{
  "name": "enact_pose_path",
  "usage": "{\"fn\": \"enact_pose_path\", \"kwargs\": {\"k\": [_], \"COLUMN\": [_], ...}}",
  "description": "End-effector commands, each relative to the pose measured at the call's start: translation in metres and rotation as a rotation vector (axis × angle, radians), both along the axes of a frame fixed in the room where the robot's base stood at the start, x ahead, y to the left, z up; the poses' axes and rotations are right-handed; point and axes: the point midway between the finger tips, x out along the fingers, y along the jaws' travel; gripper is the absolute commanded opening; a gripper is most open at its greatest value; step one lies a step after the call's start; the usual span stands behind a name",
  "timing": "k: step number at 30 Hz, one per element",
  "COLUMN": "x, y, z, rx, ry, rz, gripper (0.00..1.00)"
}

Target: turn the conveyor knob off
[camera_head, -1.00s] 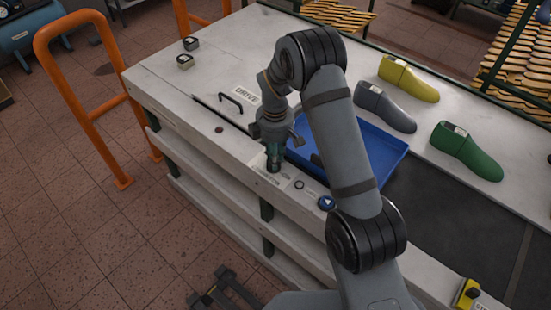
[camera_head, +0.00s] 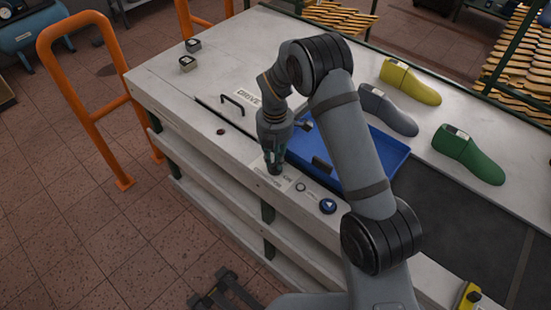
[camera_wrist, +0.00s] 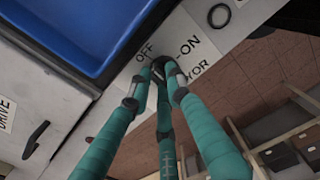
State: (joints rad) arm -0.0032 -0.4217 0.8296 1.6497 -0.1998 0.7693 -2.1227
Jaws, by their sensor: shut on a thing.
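The conveyor knob (camera_wrist: 157,66) is a small dark piece on the white panel, mostly hidden between my fingertips in the wrist view. An OFF label (camera_wrist: 146,50) and an ON label (camera_wrist: 187,45) are printed beside it, with part of a longer word below. My gripper (camera_wrist: 160,76) has teal fingers converging on the knob and is shut on it. In the head view my gripper (camera_head: 275,168) points down at the bench's front edge, hiding the knob. I cannot tell which label the knob points to.
A blue tray (camera_head: 398,154) lies just behind my gripper. A blue round button (camera_head: 327,206) is to its right. Yellow, grey and green shoe lasts stand farther right, by the dark belt (camera_head: 440,216). A black handle (camera_head: 237,102) rises from the bench at left.

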Motion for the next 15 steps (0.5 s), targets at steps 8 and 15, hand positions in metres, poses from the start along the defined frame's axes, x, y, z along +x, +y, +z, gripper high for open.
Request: {"fn": "enact_pose_path", "kwargs": {"k": [8, 15], "x": [-0.0005, -0.0006], "y": [0.0011, 0.0013], "z": [-0.0001, -0.0003], "rx": [0.001, 0.0], "ry": [0.001, 0.001], "rz": [0.08, 0.097], "gripper": [0.0, 0.0]}}
